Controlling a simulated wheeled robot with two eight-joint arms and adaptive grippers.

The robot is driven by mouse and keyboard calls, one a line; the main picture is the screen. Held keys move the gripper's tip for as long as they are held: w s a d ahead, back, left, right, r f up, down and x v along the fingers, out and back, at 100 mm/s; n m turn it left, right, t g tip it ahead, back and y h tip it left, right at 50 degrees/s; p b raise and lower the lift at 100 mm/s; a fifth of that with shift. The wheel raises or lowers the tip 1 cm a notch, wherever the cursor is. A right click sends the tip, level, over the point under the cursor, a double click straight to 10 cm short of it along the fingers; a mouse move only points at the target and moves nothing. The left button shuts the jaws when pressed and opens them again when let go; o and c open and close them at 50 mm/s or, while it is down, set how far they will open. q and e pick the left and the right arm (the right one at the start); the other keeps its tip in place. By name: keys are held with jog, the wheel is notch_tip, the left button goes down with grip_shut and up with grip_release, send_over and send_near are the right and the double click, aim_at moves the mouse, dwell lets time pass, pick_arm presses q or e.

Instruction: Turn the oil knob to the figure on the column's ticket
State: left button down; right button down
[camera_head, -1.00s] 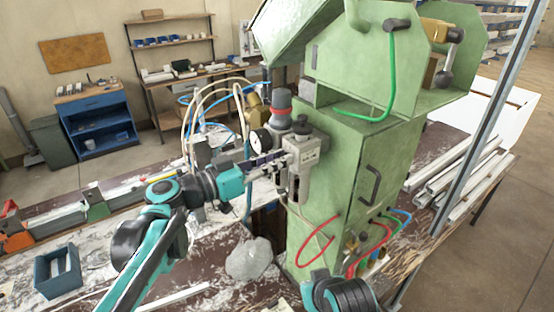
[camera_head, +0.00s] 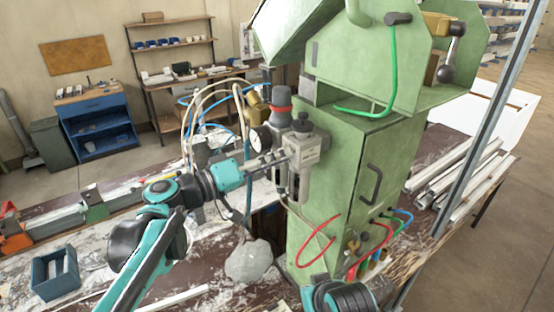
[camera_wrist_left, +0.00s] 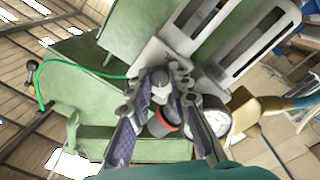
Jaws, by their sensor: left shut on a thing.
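The air unit (camera_head: 303,160) is mounted on the side of the green column (camera_head: 345,165). It has a red-ringed knob (camera_head: 281,100), a dark top and a round gauge (camera_head: 259,138). My left gripper (camera_head: 288,153) reaches it from the left. In the left wrist view its fingers (camera_wrist_left: 160,82) are closed about a small grey knob, the oil knob (camera_wrist_left: 160,92), partly hidden by them. The red-ringed knob (camera_wrist_left: 163,122) and the gauge (camera_wrist_left: 217,121) show close beside the fingers. I cannot make out a ticket or its figure. My right gripper cannot be identified.
Pale hoses (camera_head: 203,90) loop behind my left gripper. Red hoses (camera_head: 315,240) hang low on the column. A grey stone-like lump (camera_head: 249,261) and a dark blue bin (camera_head: 55,272) lie on the bench. Metal profiles (camera_head: 465,175) are stacked at the right.

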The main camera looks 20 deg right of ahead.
pick_arm(q)
jog(key=shift+n, duration=0.9)
jog(key=c, duration=1.4)
grip_release()
jog(key=shift+a, duration=0.1)
jog(key=v, duration=1.2)
jog(key=shift+f, duration=0.1)
